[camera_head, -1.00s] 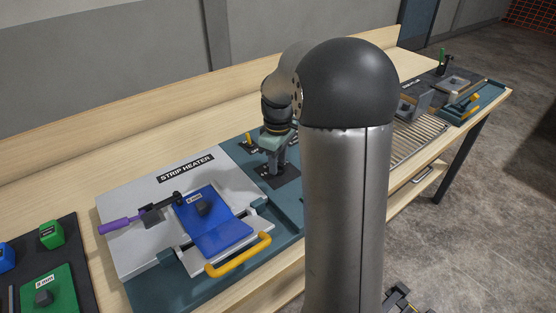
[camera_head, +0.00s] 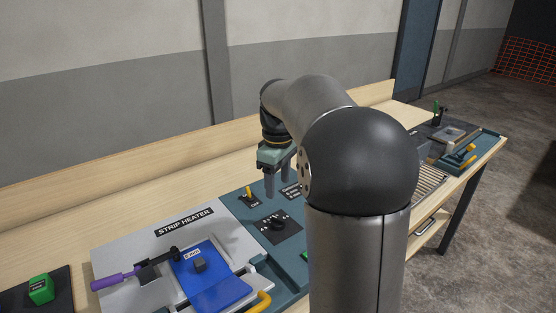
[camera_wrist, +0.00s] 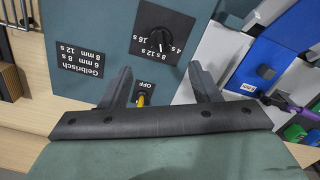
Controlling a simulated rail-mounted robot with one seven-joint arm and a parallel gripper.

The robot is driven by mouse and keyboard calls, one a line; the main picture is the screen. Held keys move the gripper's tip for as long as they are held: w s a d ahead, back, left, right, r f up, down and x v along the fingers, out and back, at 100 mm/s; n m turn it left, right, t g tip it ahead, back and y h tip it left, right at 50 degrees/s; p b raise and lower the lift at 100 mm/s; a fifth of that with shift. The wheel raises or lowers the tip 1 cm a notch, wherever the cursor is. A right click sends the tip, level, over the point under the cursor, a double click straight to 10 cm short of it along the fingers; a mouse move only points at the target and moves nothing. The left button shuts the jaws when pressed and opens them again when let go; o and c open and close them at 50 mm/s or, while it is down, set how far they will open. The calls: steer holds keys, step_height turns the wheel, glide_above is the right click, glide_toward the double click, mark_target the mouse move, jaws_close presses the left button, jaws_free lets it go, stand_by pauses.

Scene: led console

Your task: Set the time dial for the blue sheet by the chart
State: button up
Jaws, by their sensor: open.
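The black time dial (camera_head: 277,222) sits on a dark plate beside the strip heater; in the wrist view the dial (camera_wrist: 158,38) has marks from 4 s to 16 s around it. I cannot tell its pointer's exact setting. The chart (camera_wrist: 80,61) reads upside down in the wrist view: 6 mm with 8 s, 8 mm with 12 s. The blue sheet (camera_head: 213,284) lies on the heater; its small label is too blurred to read surely. My gripper (camera_head: 277,186) is open and empty above the panel, apart from the dial; its fingers (camera_wrist: 163,82) show in the wrist view.
A yellow switch (camera_wrist: 142,98) marked OFF is beside the dial. The strip heater (camera_head: 130,250) carries a purple-handled tool (camera_head: 118,281) and a yellow handle (camera_head: 258,302). A green block (camera_head: 41,289) is at the far left. A grille (camera_head: 431,188) lies to the right.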

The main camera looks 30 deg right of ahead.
step_height(320, 180, up, 6)
steer(key=shift+r, duration=0.1)
stand_by(0.6)
